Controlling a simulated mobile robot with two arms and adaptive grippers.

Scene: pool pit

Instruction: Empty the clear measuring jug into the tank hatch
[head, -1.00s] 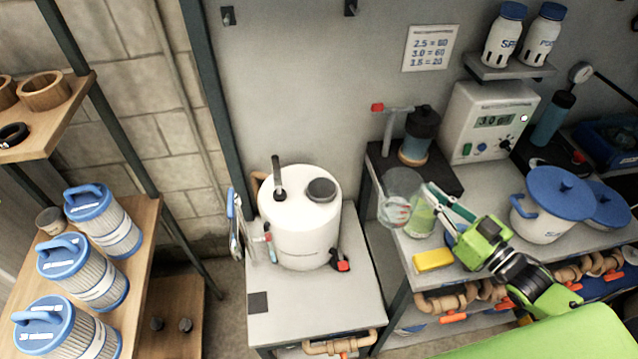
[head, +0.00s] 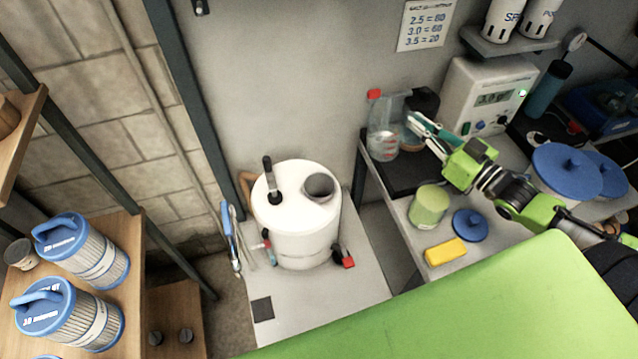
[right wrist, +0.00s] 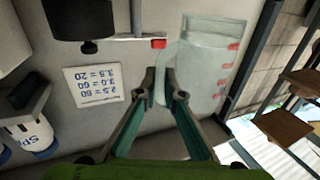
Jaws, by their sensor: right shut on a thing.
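The clear measuring jug (head: 381,142), with red marks on its side, is in the head view by the back edge of the bench. My right gripper (head: 410,122) is shut on its handle, on the jug's right side. The jug looks about upright; its liquid level is unclear. In the right wrist view, the jug (right wrist: 207,65) is beside my right fingertips (right wrist: 165,88). The white tank (head: 297,225) stands on a low grey stand to the left. Its round hatch (head: 319,187) is on top, and the jug is apart from it. My left gripper is not in view.
A green jar (head: 429,206), a blue lid (head: 470,225) and a yellow sponge (head: 446,251) are on the bench. A dark handle (head: 268,175) rises from the tank top. A red-ended tap (head: 374,94) is behind the jug. Filter cartridges (head: 82,250) stand at left.

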